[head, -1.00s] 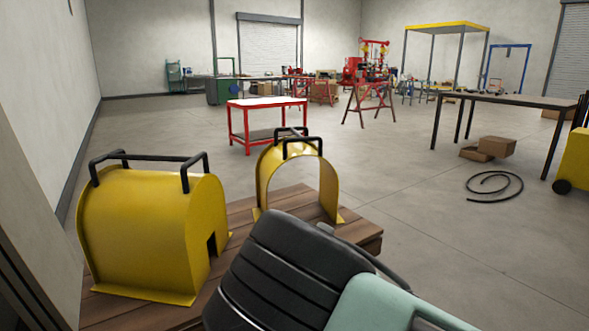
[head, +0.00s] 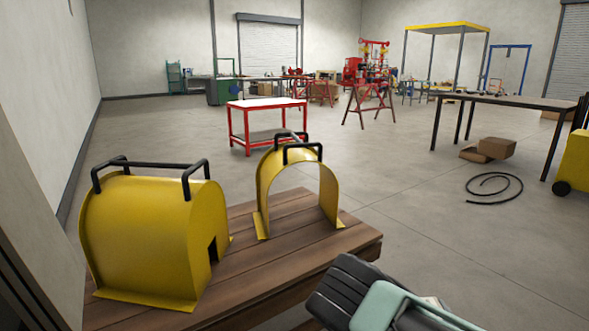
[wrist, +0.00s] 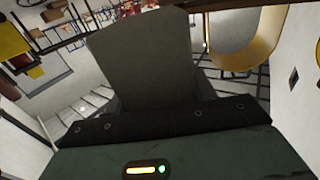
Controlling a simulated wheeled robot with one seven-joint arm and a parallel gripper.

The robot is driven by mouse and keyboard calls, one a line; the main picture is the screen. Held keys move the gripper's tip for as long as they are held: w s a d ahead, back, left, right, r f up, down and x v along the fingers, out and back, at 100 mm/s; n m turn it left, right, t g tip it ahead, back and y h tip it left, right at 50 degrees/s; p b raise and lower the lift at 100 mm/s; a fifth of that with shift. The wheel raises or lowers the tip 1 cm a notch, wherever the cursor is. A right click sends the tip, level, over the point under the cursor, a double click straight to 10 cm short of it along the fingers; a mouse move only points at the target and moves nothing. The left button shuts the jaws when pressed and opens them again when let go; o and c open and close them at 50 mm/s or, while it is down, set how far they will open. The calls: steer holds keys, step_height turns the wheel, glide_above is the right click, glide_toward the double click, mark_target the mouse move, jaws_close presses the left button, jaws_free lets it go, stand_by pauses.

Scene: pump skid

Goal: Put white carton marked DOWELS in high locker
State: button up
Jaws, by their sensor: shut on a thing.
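In the wrist view my gripper (wrist: 155,112) fills the bottom, with its dark plate and green body. It is shut on a boxy, plain-sided block, taken as the white carton (wrist: 140,60), which looks grey in shadow. No DOWELS marking can be read on the side that shows. The fingertips are hidden by the plate and the block. I cannot make out a high locker in either view.
Two yellow guards with black handles, one boxy (head: 150,235) and one arched (head: 298,190), stand on a wooden pallet (head: 270,270) close in front. A red cart (head: 267,105) stands beyond. A dark-topped table (head: 510,101) and a black hose (head: 494,188) are at right. The middle floor is open.

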steer(key=s+r+p, duration=0.2)
steer(key=r+p, duration=0.7)
steer(key=r, duration=0.2)
steer(key=s+r+p, duration=0.2)
steer(key=r+p, duration=0.7)
steer(key=r, duration=0.1)
steer(key=s+f, duration=0.4)
steer(key=f, duration=0.1)
steer(key=shift+s, duration=0.25)
steer(key=shift+a+f, duration=0.1)
steer(key=shift+f, duration=0.05)
steer(key=shift+r, duration=0.2)
